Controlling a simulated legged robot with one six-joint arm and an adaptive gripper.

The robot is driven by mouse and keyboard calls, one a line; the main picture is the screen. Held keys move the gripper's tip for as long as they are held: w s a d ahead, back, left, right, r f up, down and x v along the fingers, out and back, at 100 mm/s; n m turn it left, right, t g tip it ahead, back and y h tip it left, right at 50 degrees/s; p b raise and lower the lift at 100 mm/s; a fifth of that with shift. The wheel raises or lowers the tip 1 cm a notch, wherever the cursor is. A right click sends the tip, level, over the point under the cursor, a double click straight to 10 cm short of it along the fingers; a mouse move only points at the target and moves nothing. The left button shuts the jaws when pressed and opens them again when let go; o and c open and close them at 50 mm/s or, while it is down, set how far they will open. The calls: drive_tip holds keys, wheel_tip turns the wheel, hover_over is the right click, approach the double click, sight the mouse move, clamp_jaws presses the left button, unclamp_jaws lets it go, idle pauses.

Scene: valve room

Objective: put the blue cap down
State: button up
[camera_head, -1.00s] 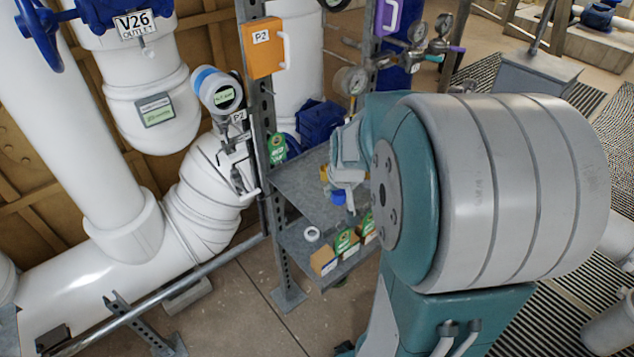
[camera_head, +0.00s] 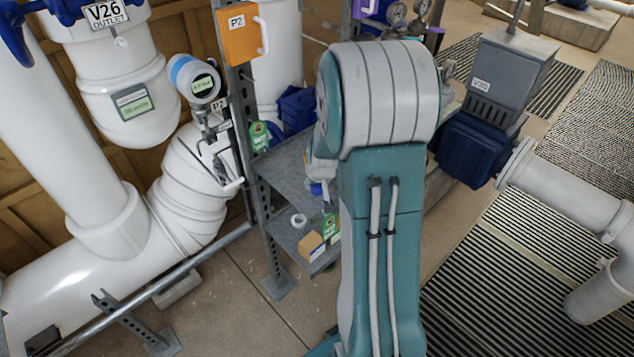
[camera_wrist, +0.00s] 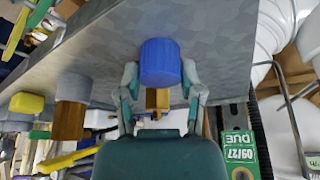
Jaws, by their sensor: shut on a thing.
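The blue cap (camera_wrist: 160,62) is between the two fingers of my gripper (camera_wrist: 161,88) in the wrist view, with a finger on each side of it. A brass-coloured piece (camera_wrist: 158,100) shows right by the cap; I cannot tell whether they are joined. In the head view the blue cap (camera_head: 316,188) shows only as a small patch at the shelf, beside my arm. My gripper (camera_head: 320,172) is mostly hidden there behind my arm. The grey metal shelf (camera_head: 283,168) lies close to the cap; I cannot tell whether they touch.
Another brass piece with a grey top (camera_wrist: 73,100) and a yellow cap (camera_wrist: 27,103) are to the left in the wrist view. A white tape roll (camera_head: 298,220) and a cardboard box (camera_head: 311,246) sit on the lower shelf. A shelf upright (camera_head: 262,200) stands close by.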

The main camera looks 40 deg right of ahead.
drive_tip(key=o, duration=1)
drive_tip(key=shift+c, duration=0.2)
drive_tip(key=v, duration=1.2)
drive_tip(key=s+a+r+n, duration=0.1)
drive_tip(key=s+a+r, duration=0.2)
drive_tip(key=s+a, duration=0.2)
drive_tip(key=s+a+r+n+t+y, duration=0.1)
drive_tip(key=s+a+r, duration=0.3)
drive_tip(key=a, duration=0.4)
drive_tip(key=s+a+r+n, duration=0.2)
drive_tip(key=s+a+r, duration=0.1)
drive_tip(key=s+a, duration=0.3)
drive_tip(key=shift+s+a+r+y, duration=0.3)
drive_tip(key=shift+s+a+y, duration=0.1)
drive_tip(key=shift+a, duration=0.4)
drive_tip(key=shift+w, duration=0.1)
